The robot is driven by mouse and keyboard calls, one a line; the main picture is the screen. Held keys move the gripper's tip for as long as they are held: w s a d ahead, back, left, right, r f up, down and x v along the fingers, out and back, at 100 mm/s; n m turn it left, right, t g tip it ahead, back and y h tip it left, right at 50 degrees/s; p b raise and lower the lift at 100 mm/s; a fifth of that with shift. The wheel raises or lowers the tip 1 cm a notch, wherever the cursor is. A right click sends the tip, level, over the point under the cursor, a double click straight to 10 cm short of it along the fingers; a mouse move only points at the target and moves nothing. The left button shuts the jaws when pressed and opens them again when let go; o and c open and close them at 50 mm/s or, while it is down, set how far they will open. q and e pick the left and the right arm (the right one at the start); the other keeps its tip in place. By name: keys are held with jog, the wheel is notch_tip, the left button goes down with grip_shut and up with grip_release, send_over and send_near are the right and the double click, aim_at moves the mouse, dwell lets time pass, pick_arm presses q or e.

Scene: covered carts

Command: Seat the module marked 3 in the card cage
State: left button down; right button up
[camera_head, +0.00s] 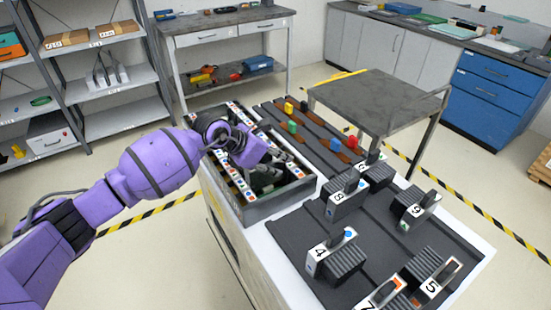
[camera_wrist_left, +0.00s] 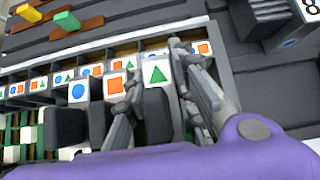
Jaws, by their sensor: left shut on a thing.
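The card cage (camera_head: 285,201) is a grey open box at the left end of the white cart top, with strips of coloured shape labels along its edges. My left gripper (camera_head: 268,160) is over the cage, pointing down into it. In the left wrist view, the gripper (camera_wrist_left: 162,95) has its fingers on either side of a dark module (camera_wrist_left: 155,118) and is shut on it. The module is low among the cage slots, near labels with an orange square and a green triangle. Its number is hidden, and I cannot tell how deep it sits. My right gripper is not in view.
A dark mat (camera_head: 300,238) right of the cage bears several dark modules, including those marked 8 (camera_head: 345,190), 9 (camera_head: 415,208), 4 (camera_head: 335,258) and 5 (camera_head: 435,280). A brown-striped board (camera_head: 320,130) with coloured blocks lies behind the cage. A grey side table (camera_head: 375,100) stands beyond.

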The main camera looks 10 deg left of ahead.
pick_arm(q)
jog(key=shift+f, duration=0.6)
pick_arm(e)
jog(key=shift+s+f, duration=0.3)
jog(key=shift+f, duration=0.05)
pick_arm(q)
jog(key=c, duration=1.4)
grip_release()
jog(key=shift+f, duration=0.1)
jog(key=v, duration=1.2)
jog(key=shift+s, duration=0.1)
